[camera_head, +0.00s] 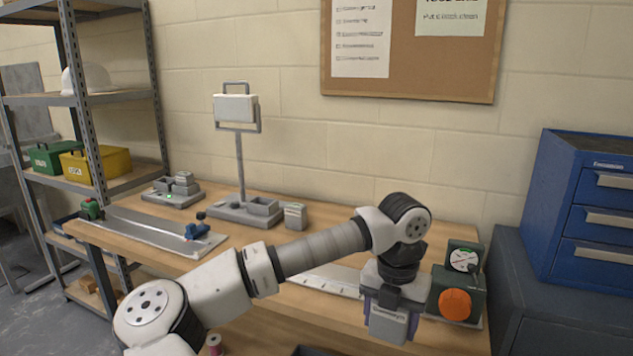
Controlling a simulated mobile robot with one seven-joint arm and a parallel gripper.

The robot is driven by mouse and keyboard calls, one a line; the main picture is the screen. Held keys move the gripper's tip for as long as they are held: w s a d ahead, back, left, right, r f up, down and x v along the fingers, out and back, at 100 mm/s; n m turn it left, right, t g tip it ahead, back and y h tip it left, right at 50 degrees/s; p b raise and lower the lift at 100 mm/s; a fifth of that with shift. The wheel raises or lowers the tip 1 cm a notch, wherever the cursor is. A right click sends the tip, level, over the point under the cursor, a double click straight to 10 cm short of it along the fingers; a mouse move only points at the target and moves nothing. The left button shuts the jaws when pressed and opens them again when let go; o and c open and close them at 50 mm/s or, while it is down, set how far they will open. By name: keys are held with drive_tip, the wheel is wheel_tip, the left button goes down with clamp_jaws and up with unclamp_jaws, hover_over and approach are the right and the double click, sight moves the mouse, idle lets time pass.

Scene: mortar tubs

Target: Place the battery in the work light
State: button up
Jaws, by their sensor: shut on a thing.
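The work light (237,112) stands on the bench against the wall, with a pale lamp head on a grey post. Its grey base (232,212) has a box-like holder (263,206) on the right side that looks open at the top. My gripper (390,312) points down over the right part of the bench, well to the right of the work light. It is shut on a grey block, which looks like the battery (387,326). The battery's upper part is partly hidden by the gripper. Its height above the bench is hard to tell.
A similar grey block (295,216) stands beside the work light. A grey charger-like unit (172,192) is farther left. A metal rail with a blue clamp (197,230) lies in front. A green device with an orange knob (455,304) is close right of my gripper.

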drive_tip(key=w+a+f+m, duration=0.1)
drive_tip(key=a+f+m, duration=0.3)
drive_tip(key=f+m, duration=0.4)
drive_tip(key=w+a+f+m, duration=0.1)
drive_tip(key=a+f+m, duration=0.3)
drive_tip(key=f, duration=1.6)
drive_tip(key=w+a+f+m, duration=0.1)
drive_tip(key=a+f+m, duration=0.4)
drive_tip(key=f+m, duration=0.7)
wheel_tip(320, 180, down, 3)
drive_tip(key=shift+w+r+m, duration=0.1)
drive_tip(key=shift+w+m, duration=0.05)
drive_tip(key=shift+m, duration=0.25)
